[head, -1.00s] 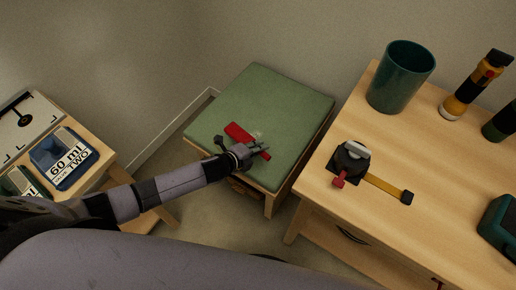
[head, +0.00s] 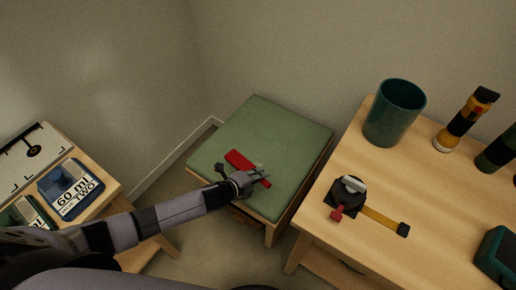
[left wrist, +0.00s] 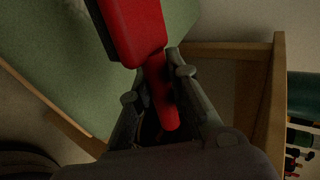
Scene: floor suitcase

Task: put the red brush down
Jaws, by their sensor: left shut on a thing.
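The red brush (head: 240,160) is over the green cushioned top of a stool (head: 279,126). My left gripper (head: 252,176) is shut on its handle, near the stool's front edge. In the left wrist view the brush (left wrist: 137,30) has a wide red block at the top and a narrower handle running down between the fingers of my left gripper (left wrist: 160,88). The green top (left wrist: 60,60) lies behind it. I cannot tell whether the brush touches the cushion. My right gripper is not in view.
A wooden table (head: 440,200) on the right holds a teal cup (head: 394,112), a yellow-and-black flashlight (head: 466,120) and a black tool with a yellow strip (head: 350,197). Much of the green top is clear.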

